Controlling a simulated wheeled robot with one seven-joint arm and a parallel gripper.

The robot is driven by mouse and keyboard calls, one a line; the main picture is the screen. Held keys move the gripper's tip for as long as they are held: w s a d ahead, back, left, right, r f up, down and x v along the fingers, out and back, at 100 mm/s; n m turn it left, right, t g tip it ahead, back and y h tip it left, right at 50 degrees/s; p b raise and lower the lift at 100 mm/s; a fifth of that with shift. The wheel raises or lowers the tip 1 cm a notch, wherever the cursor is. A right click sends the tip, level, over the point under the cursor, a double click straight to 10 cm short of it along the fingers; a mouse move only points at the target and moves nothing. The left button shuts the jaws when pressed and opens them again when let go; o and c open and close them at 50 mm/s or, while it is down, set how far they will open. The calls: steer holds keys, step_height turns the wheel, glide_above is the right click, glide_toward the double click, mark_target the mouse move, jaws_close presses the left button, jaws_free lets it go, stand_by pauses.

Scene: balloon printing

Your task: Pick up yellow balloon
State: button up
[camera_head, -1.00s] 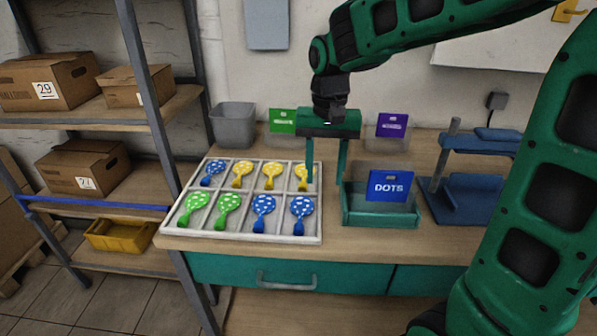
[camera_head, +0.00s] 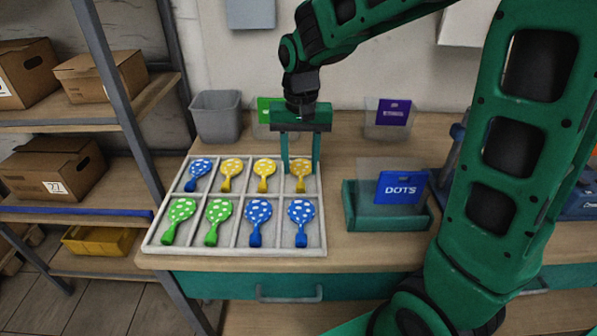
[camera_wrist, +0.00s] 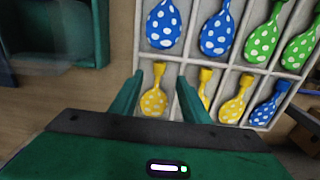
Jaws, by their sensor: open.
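A white sectioned tray (camera_head: 152,240) holds spotted balloons in two rows. The back row has three yellow balloons, and the rightmost yellow balloon (camera_head: 301,171) lies in the back right compartment. My gripper (camera_head: 300,172) is open above that compartment, its two fingers pointing down on either side of this balloon as seen from the head. In the wrist view the same yellow balloon (camera_wrist: 154,101) shows between the two open fingers (camera_wrist: 160,72). I cannot tell how far the fingertips are above it. The other yellow balloons (camera_head: 264,172) (camera_head: 230,172) lie to its left.
A blue balloon (camera_head: 197,172) is at the back left; green (camera_head: 180,212) and blue (camera_head: 257,214) balloons fill the front row. A teal bin with a blue DOTS card (camera_head: 402,188) stands right of the tray. A grey bin (camera_head: 215,115) stands behind it.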

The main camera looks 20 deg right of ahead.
mark_target(301, 184)
steer(key=shift+f, duration=3.1)
steer(key=c, duration=0.9)
